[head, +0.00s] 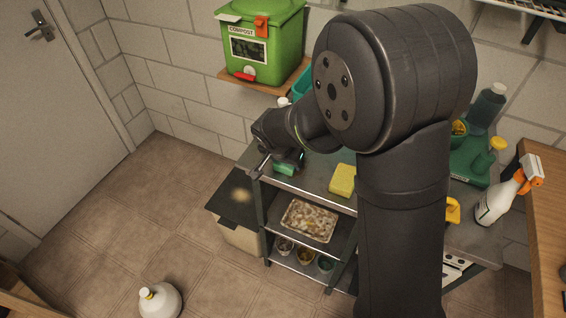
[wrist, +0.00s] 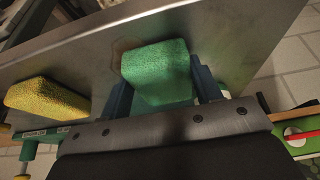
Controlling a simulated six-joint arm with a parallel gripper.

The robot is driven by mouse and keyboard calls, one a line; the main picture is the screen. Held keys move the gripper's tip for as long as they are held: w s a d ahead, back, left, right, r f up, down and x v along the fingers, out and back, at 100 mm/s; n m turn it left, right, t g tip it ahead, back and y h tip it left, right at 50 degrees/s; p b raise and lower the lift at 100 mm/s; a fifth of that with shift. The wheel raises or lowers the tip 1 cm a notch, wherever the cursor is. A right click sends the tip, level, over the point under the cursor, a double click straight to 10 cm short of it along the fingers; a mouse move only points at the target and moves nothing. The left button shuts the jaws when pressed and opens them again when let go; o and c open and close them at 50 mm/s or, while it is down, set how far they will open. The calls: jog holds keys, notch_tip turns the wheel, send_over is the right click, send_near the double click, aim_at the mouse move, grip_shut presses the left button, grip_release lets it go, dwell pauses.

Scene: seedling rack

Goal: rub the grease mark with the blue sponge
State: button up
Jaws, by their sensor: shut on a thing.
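My gripper (head: 284,160) is over the left end of the grey metal shelf top (head: 318,180). In the wrist view my gripper (wrist: 160,78) is shut on a green sponge (wrist: 156,68), with a finger on each side. The sponge (head: 285,169) also shows green in the head view. It is at the metal top; I cannot tell whether it touches. A faint brownish mark (wrist: 117,50) shows on the metal beside the sponge, partly hidden by it. A yellow sponge (head: 342,179) lies on the top to the right; it also shows in the wrist view (wrist: 45,100). I see no blue sponge.
A green compost bin (head: 268,50) stands on a wall shelf behind. A spray bottle (head: 497,200) and a green tray (head: 468,168) are at the right. A foil tray (head: 309,221) sits on the lower shelf. A dark surface (head: 230,207) with a tan patch is at the left.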

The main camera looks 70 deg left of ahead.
aim_at(309, 173)
jog(key=shift+w+d, duration=2.35)
jog(key=shift+d, duration=0.1)
jog(key=shift+s+a+r, duration=0.15)
jog(key=shift+s+a, duration=1)
jog(key=shift+a, duration=0.05)
jog(key=shift+s+a+f, duration=0.2)
jog(key=shift+s, duration=0.1)
jog(key=shift+s+a+r, duration=0.25)
jog(key=shift+a, duration=0.1)
jog(key=shift+s+a+f, duration=0.15)
jog(key=shift+s+a, duration=0.05)
jog(key=shift+s, duration=0.1)
jog(key=shift+s+a, duration=0.2)
jog(key=shift+a, duration=0.15)
jog(key=shift+s+a, duration=0.2)
jog(key=shift+s, duration=0.15)
jog(key=shift+s+a, duration=0.2)
jog(key=shift+a, duration=0.1)
notch_tip(309, 173, up, 2)
jog(key=shift+d+r, duration=0.15)
jog(key=shift+r, duration=0.1)
jog(key=shift+w+r, duration=0.1)
jog(key=shift+r, duration=2.7)
